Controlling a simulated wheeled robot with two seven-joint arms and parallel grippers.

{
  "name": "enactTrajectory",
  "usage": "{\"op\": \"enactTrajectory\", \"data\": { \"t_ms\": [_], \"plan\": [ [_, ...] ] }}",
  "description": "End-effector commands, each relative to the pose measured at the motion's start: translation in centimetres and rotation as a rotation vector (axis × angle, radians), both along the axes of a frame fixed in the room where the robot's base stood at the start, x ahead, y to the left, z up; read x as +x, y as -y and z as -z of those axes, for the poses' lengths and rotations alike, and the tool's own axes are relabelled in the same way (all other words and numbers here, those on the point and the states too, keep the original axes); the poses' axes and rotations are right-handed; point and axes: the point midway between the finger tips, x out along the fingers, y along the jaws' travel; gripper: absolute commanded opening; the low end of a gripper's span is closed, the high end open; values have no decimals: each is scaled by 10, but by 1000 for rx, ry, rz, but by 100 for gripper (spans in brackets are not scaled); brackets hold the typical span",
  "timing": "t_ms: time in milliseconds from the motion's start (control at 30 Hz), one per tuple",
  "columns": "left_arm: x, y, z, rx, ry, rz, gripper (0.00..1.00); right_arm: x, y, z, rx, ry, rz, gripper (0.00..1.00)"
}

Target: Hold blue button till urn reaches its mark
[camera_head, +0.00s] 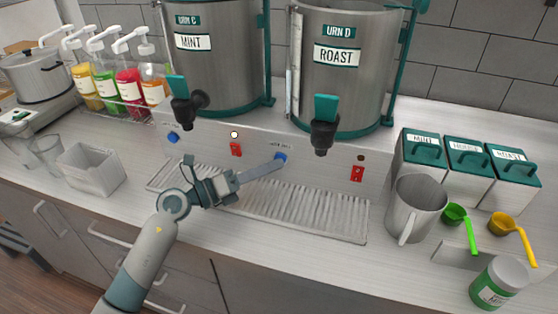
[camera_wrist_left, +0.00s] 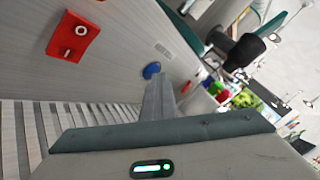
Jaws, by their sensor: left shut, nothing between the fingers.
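Two steel urns stand on the dispenser: the mint urn C (camera_head: 215,75) and the roast urn D (camera_head: 338,85), each with a black tap and teal lever. A blue button (camera_head: 282,157) is on the front panel between the taps; another blue button (camera_head: 173,137) is at the panel's left. My left gripper (camera_head: 276,161) is shut and empty, its tips at the middle blue button. In the left wrist view the fingertips (camera_wrist_left: 156,85) reach the blue button (camera_wrist_left: 151,70); whether it is pressed in I cannot tell. My right gripper is out of view.
A ribbed drip tray (camera_head: 300,214) lies below the taps. Red switches (camera_head: 236,149) (camera_head: 357,174) sit on the panel; a lamp (camera_head: 234,134) glows white, the right lamp (camera_head: 361,158) is dark. A steel pitcher (camera_head: 414,208) and lidded canisters (camera_head: 470,165) stand at right.

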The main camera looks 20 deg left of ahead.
Motion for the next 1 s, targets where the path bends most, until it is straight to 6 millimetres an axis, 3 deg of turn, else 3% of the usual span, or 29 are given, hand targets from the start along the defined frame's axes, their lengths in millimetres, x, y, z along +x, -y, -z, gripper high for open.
{"op": "enactTrajectory", "data": {
  "t_ms": [700,1000],
  "plan": [
    [0,0,0,0,0,-1,0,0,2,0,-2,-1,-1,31],
    [-10,-1,0,1,-1,-1,0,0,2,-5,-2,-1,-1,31]
  ]
}}
